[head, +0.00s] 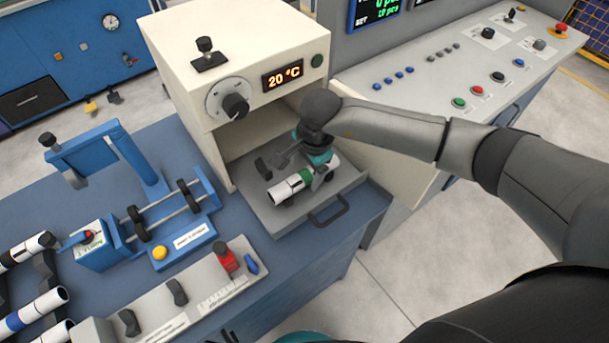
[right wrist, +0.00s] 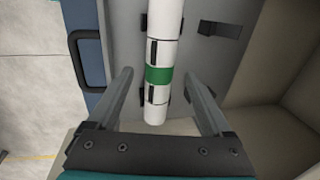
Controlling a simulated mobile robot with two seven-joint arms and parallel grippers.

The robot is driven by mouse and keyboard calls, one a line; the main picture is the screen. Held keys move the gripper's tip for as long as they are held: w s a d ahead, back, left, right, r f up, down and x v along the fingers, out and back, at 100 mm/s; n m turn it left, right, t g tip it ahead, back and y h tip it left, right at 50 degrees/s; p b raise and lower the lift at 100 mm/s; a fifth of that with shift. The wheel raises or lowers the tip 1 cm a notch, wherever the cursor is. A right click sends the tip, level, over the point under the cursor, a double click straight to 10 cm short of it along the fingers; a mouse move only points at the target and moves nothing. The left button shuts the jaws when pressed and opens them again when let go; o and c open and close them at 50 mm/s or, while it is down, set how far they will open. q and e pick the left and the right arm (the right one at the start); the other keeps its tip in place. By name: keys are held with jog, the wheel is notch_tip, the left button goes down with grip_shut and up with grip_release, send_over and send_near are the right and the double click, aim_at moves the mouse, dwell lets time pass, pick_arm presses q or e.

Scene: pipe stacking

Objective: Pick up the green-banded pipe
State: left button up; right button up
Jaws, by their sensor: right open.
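The green-banded pipe (head: 292,187) is white with dark marks and lies on the pulled-out grey drawer tray (head: 262,207) of the cream machine. In the right wrist view the pipe (right wrist: 159,52) runs upright in the picture, its green band near the middle and its near end between the fingers. My right gripper (head: 290,160) is over the tray, at the pipe. In the right wrist view my right gripper (right wrist: 160,90) is open, one finger on each side of the pipe, with gaps on both sides. My left gripper is not in view.
The cream machine (head: 235,50) with a 20 °C display stands behind the tray. The tray has a dark handle (head: 328,209) in front. A blue roller stand (head: 165,205) and several other pipes (head: 35,312) are at left. A control console (head: 450,70) is at right.

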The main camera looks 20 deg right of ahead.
jog(key=shift+w+f, duration=0.15)
jog(key=shift+f, duration=0.6)
jog(key=shift+w+f, duration=0.1)
jog(key=shift+f, duration=0.6)
grip_shut()
